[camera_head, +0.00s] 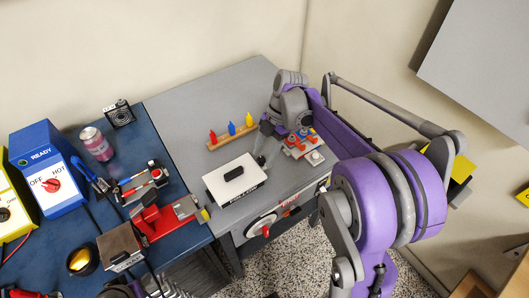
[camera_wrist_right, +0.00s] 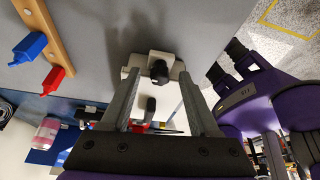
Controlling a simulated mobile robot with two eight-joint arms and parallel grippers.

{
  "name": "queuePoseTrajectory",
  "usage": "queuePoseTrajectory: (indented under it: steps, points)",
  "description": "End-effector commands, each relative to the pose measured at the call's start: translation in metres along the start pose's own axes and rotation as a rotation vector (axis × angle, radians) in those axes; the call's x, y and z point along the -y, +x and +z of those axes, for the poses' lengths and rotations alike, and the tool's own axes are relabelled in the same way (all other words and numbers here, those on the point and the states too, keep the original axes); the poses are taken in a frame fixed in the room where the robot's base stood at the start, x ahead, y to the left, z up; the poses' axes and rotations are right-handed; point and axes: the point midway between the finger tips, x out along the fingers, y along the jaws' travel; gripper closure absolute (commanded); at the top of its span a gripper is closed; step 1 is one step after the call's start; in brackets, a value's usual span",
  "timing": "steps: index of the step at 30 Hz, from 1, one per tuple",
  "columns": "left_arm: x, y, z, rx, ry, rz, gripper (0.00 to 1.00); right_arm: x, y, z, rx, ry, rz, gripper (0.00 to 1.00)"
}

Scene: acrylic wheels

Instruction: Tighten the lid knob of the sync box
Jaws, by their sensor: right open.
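The white sync box (camera_head: 222,190) lies on the grey worktop, with a black handle (camera_head: 234,173) on its lid and dark lettering too small to read. A dark round knob (camera_wrist_right: 158,70) on a pale bracket (camera_wrist_right: 137,61) shows in the right wrist view. My right gripper (camera_head: 264,150) is near the far right end of the box in the head view. In the wrist view its two fingers (camera_wrist_right: 159,80) are open, apart on either side of the knob. I cannot tell whether either finger touches it. My left gripper does not show clearly.
A wooden rack (camera_head: 229,136) with coloured pegs stands behind the box. A red and white switch panel (camera_head: 303,144) lies beyond my right gripper. The back left worktop is clear.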

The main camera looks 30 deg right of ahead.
Motion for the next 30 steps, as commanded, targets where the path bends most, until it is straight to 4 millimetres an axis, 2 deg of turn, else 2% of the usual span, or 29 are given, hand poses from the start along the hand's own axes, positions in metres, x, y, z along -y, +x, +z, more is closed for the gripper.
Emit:
queuePoseTrajectory:
  steps: [1, 9, 11, 12, 22, 30]
  points:
    - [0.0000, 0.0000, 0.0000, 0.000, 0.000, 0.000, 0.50, 0.0000, -0.0002, 0.0000, 0.000, 0.000, 0.000, 0.39]
    - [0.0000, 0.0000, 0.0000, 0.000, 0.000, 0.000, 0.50, 0.0001, -0.0004, 0.0001, 0.000, 0.000, 0.000, 0.87]
    - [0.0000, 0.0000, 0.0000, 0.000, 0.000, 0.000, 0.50, 0.0000, -0.0004, 0.0001, 0.000, 0.000, 0.000, 0.98]
    - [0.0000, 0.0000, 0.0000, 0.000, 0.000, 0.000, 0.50, 0.0001, -0.0004, 0.0001, 0.000, 0.000, 0.000, 1.00]
    - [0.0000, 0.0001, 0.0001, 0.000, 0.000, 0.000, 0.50, 0.0004, -0.0006, 0.0002, 0.000, 0.017, 0.008, 1.00]
    - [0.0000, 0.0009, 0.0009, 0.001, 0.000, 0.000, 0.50, 0.0026, -0.0006, 0.0002, 0.001, 0.140, 0.058, 1.00]
